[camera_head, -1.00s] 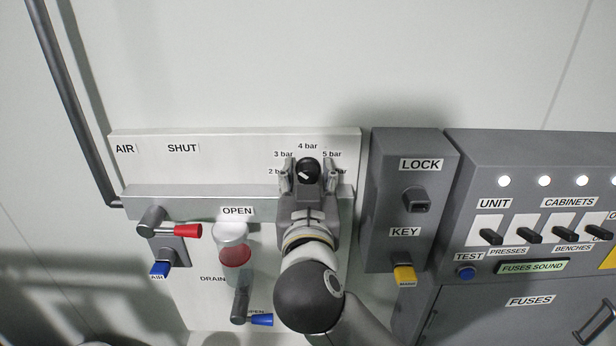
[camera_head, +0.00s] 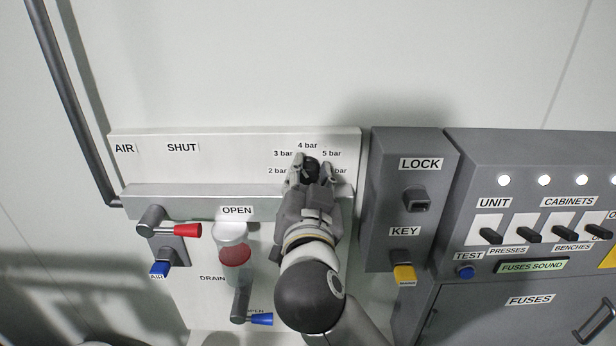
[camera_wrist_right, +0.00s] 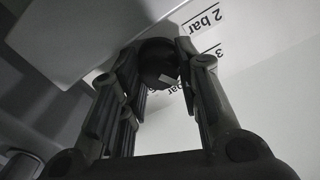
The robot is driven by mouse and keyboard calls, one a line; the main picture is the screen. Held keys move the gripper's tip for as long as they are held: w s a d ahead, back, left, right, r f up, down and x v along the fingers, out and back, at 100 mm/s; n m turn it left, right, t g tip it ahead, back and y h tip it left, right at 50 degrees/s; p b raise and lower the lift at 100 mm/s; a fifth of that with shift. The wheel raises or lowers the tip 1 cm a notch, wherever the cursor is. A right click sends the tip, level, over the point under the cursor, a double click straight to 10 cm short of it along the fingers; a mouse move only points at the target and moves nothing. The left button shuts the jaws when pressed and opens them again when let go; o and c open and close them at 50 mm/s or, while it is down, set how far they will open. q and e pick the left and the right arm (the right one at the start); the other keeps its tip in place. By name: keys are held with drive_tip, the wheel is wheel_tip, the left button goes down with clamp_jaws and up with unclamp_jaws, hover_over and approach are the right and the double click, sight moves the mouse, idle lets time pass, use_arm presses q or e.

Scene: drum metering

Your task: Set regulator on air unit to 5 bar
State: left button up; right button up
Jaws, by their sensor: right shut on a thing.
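The black regulator knob (camera_head: 311,168) sits on the pale air unit panel (camera_head: 230,160), with bar labels around its top. The "5 bar" label (camera_head: 331,154) is at its upper right and "4 bar" (camera_head: 307,146) is above it. In the head view I cannot tell where the mark points. My left gripper is not in view.
A red-handled valve (camera_head: 186,230), a drain bowl (camera_head: 235,255) and a blue-handled drain valve (camera_head: 260,319) are left of my arm. A grey lock box (camera_head: 388,200) stands close on the right, with the fuse cabinet (camera_head: 520,285) beyond. The wall above is clear.

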drive_tip(key=o, duration=1)
